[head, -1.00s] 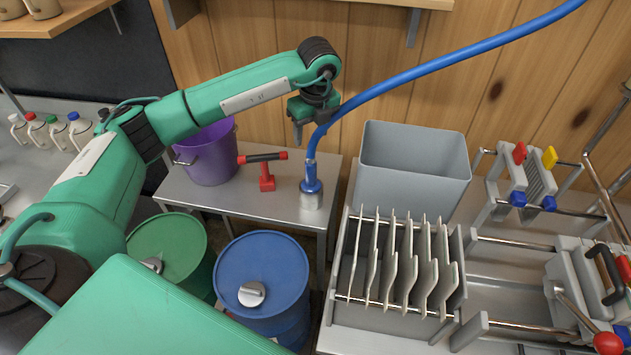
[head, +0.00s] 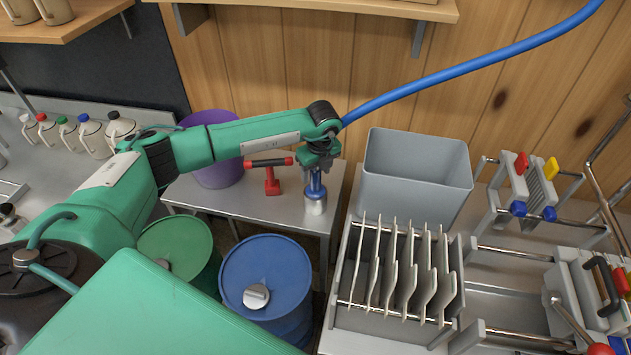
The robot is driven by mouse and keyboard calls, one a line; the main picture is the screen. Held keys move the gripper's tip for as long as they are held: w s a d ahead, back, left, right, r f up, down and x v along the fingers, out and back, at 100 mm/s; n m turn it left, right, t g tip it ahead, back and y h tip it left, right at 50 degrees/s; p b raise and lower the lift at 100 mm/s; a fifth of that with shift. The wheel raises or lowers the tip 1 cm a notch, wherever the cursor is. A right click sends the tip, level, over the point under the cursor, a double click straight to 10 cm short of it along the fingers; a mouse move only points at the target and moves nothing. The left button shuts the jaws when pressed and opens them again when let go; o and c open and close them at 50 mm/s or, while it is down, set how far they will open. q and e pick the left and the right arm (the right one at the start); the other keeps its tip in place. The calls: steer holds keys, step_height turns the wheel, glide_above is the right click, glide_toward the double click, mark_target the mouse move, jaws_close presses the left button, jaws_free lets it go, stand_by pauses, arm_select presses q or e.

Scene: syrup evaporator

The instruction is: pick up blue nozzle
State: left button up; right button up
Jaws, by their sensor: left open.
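The blue nozzle (head: 315,185) stands upright in a small metal holder (head: 315,206) on the grey side table. A blue hose (head: 470,73) runs from the upper right down behind my left wrist to it. My left gripper (head: 316,170) is open and points down directly over the nozzle, with its fingers at the nozzle's upper part. The wrist hides the lower hose and the nozzle's top. I cannot tell whether the fingers touch the nozzle. My right gripper is not in view.
A red-handled tool (head: 271,181) stands just left of the nozzle. A purple bucket (head: 217,173) is partly behind my arm. A grey bin (head: 416,180) and a plate rack (head: 345,308) are to the right. Blue (head: 266,272) and green (head: 176,243) drums stand in front.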

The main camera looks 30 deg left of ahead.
arm_select(q)
steer(key=shift+a+f, duration=0.15)
steer(key=shift+f, duration=0.7)
jaws_close()
steer(key=shift+w, duration=0.1)
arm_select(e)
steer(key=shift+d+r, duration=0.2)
arm_select(q)
steer(key=shift+r, duration=0.2)
